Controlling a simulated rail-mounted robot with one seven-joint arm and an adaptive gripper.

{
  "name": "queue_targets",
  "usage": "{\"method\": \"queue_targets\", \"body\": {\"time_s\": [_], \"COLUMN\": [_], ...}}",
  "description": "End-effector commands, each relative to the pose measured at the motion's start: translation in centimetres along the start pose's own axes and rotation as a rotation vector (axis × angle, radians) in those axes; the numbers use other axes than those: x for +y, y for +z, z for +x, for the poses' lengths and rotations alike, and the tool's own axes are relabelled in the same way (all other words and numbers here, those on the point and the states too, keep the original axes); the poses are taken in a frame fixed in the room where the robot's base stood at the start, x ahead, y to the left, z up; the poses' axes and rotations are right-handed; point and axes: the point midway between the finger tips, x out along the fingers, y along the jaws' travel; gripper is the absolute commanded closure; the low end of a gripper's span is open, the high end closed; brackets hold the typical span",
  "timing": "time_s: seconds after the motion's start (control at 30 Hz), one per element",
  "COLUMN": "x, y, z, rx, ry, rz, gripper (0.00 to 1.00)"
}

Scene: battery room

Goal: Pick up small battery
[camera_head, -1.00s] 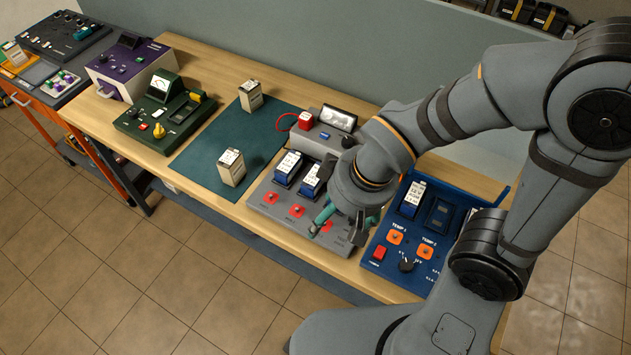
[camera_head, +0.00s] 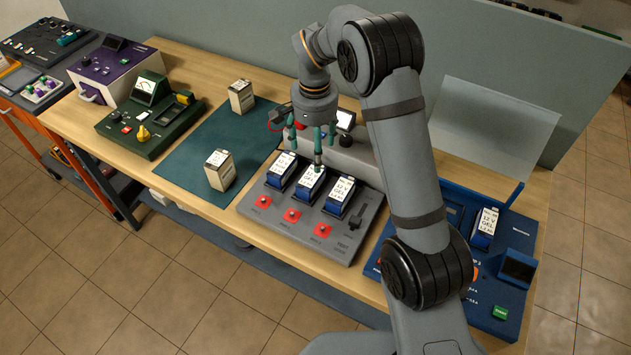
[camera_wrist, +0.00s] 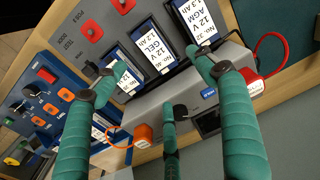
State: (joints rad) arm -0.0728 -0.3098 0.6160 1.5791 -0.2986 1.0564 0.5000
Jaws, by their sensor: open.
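Three small blue batteries with white labels stand in a row in the grey charger (camera_head: 255,208): left (camera_head: 281,169), middle (camera_head: 310,184) and right (camera_head: 340,196). My gripper (camera_head: 317,150) is open and empty, pointing down above the middle battery, with its front finger partly covering that battery's back end. In the wrist view, my gripper's teal fingers (camera_wrist: 155,72) reach toward the row. A battery labelled 12 V GEL (camera_wrist: 151,48) lies between the fingertips, with one labelled 12 V AGM (camera_wrist: 203,18) by the right finger. The left finger partly hides the third. Contact is not clear.
Two cream labelled blocks stand on the teal mat, at its front (camera_head: 220,170) and back (camera_head: 241,97). A green meter unit (camera_head: 150,115) is further left. A blue tester (camera_head: 515,262) holding another battery (camera_head: 485,226) is at the right, partly behind my arm. The mat is mostly clear.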

Motion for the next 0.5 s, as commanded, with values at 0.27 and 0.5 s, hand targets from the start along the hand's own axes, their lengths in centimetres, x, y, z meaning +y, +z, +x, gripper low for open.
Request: {"method": "queue_targets", "body": {"time_s": [0.27, 0.5], "x": [0.9, 0.8], "y": [1.4, 1.4], "z": [2.6, 5.1], "rx": [-0.043, -0.04], "ry": [0.03, 0.026], "rz": [0.127, 0.124], "gripper": [0.29, 0.29]}}
